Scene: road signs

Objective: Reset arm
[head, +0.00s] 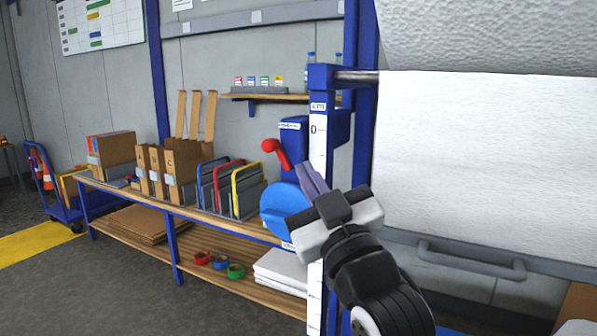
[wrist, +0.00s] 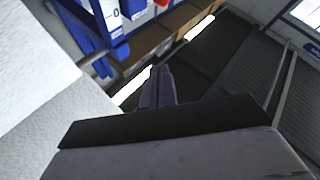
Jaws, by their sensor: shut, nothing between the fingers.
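My gripper (head: 311,178) is in the middle of the head view, raised in front of the blue upright post and the bench. Its two purple-grey fingers are together with nothing between them, pointing up and to the left. In the wrist view the closed fingers (wrist: 158,86) also show, with open space around them. My arm's wrist reaches up from the bottom right of the head view. The gripper partly hides a round blue disc (head: 283,208) on the bench.
A large white sheet or roll (head: 480,165) fills the right side, above a grey bar with a handle (head: 470,260). A wooden bench (head: 205,213) at left holds cardboard files, coloured wire racks and a blue device with a red handle (head: 277,153). Grey floor (head: 110,285) is clear at lower left.

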